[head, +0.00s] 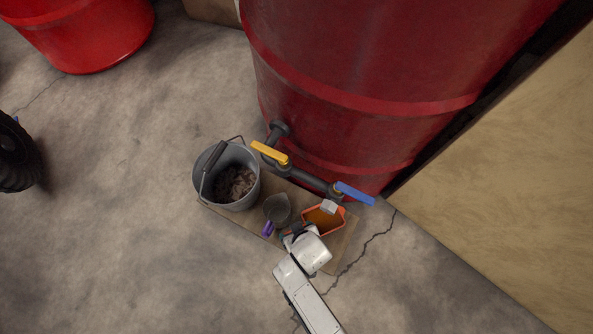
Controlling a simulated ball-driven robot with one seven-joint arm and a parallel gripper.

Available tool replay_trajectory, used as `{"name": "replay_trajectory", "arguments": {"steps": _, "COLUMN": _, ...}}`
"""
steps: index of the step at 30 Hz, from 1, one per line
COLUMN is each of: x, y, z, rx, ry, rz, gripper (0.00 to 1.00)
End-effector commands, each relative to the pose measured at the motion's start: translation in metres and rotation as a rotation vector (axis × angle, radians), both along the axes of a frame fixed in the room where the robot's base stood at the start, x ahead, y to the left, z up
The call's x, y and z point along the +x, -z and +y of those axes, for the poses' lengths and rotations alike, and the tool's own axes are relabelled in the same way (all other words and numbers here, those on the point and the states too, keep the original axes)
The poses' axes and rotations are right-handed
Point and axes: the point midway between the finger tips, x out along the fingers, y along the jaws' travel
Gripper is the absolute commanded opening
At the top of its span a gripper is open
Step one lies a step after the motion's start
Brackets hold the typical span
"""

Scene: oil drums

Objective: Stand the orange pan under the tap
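The orange pan (311,218) sits on a flat brown board in front of the large red drum. It lies just below and left of the blue-handled tap (354,194), close to the pipe end; from this steep angle I cannot tell whether it is directly under the outlet. A small pale grey block (328,206) overlaps the pan's far side; I cannot tell what it belongs to. My gripper (297,233) is at the pan's near left edge, pointing down. My white wrist hides its fingers, so I cannot see whether they touch or hold the pan.
A dark cup (276,209) with a purple handle (268,228) stands just left of my gripper. A grey bucket (226,178) with dark contents stands farther left. A yellow-handled tap (270,153) is on the same pipe.

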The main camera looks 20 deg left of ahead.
Motion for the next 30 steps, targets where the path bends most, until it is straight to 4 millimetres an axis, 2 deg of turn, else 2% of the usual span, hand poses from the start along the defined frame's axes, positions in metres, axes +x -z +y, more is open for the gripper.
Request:
{"name": "replay_trajectory", "arguments": {"steps": 12, "x": 0.000, "y": 0.007, "z": 0.000, "rx": 0.001, "ry": 0.000, "rz": -0.001, "gripper": 0.36}}
{"name": "replay_trajectory", "arguments": {"steps": 13, "x": 0.000, "y": 0.006, "z": 0.000, "rx": 0.001, "ry": 0.000, "rz": -0.001, "gripper": 0.86}}
{"name": "replay_trajectory", "arguments": {"steps": 17, "x": 0.000, "y": 0.005, "z": 0.000, "rx": 0.001, "ry": 0.000, "rz": -0.001, "gripper": 0.98}}
{"name": "replay_trajectory", "arguments": {"steps": 25, "x": -0.001, "y": 0.005, "z": 0.000, "rx": 0.000, "ry": 0.000, "rz": 0.000, "gripper": 1.00}}
{"name": "replay_trajectory", "arguments": {"steps": 30, "x": -0.004, "y": -0.011, "z": -0.004, "rx": 0.000, "ry": 0.001, "rz": 0.000, "gripper": 1.00}}
